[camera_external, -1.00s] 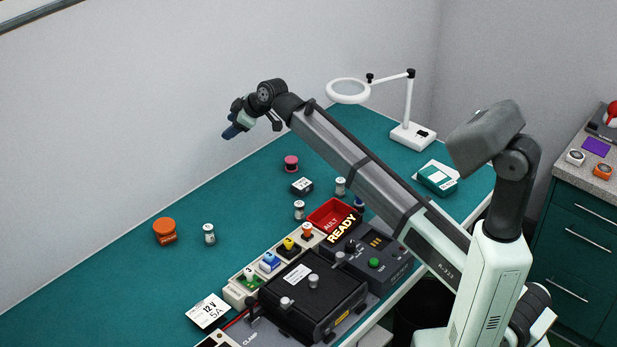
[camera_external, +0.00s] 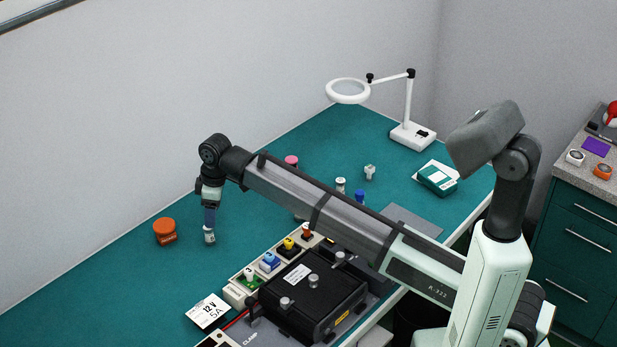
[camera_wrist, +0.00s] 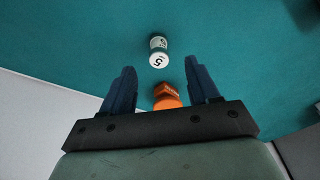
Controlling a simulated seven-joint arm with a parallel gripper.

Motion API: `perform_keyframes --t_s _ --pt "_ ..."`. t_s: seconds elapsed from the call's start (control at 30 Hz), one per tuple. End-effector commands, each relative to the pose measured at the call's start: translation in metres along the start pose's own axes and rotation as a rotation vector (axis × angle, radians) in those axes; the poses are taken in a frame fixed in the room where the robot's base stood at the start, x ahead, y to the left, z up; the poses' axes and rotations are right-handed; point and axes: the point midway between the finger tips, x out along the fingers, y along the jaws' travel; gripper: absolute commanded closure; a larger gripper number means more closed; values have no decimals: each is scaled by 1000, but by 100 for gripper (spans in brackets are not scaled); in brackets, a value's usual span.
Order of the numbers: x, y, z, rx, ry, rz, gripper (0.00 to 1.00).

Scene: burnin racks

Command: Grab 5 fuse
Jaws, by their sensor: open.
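A small white capped cylinder stands upright on the green bench (camera_external: 80,300). It shows under my gripper in the outside view (camera_external: 209,238), and in the wrist view its top reads "5" (camera_wrist: 158,58): this is the 5 fuse. My gripper (camera_external: 210,226) points down just above it, with blue fingers apart and empty. In the wrist view the fuse is just beyond the gap between the fingertips (camera_wrist: 160,72). Whether the fingers reach around its top, I cannot tell. A card reading "12 V 5A" (camera_external: 208,311) lies at the front.
An orange spool-like jar (camera_external: 165,232) stands close left of the fuse and shows between the fingers in the wrist view (camera_wrist: 167,95). A row of coloured plugs (camera_external: 270,262) and a black box (camera_external: 312,290) are to the right. Another white cylinder (camera_external: 340,185) stands farther back.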

Motion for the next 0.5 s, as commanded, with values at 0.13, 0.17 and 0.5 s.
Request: perform_keyframes --t_s 0.13,0.17,0.5 --pt "23 0 0 0 -1 -1 40" --pt "26 0 0 -1 0 0 40" --pt "42 1 -1 -1 1 0 40"
